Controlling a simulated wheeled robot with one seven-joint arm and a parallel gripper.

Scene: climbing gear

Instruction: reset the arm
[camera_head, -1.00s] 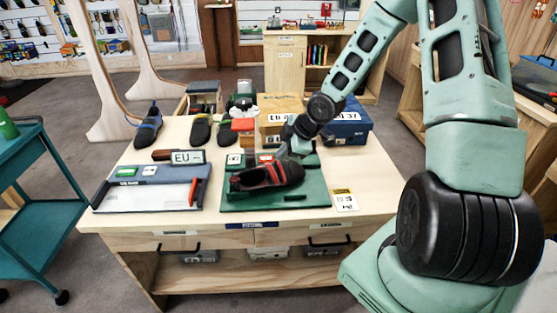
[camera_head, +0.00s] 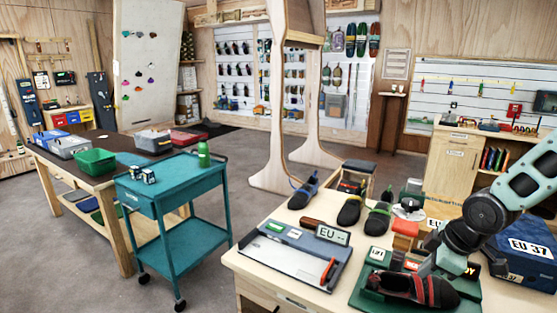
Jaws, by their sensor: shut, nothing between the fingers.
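My gripper (camera_head: 438,264) hangs at the right side of the head view, at the end of my pale green arm with its black wrist joint. It is shut, with nothing held, just behind and above a black and red climbing shoe (camera_head: 420,288). I cannot tell whether the fingertips touch the shoe. The shoe lies on a green board (camera_head: 366,299) on the light wooden table (camera_head: 262,241). The rest of my arm runs out of the right edge of the view.
A blue EU 37 box (camera_head: 527,247) stands right of my gripper. A red block (camera_head: 405,233) and several shoes (camera_head: 349,211) are behind. A measuring board (camera_head: 285,265) lies to the left. A teal trolley (camera_head: 172,190) stands farther left, with open floor around it.

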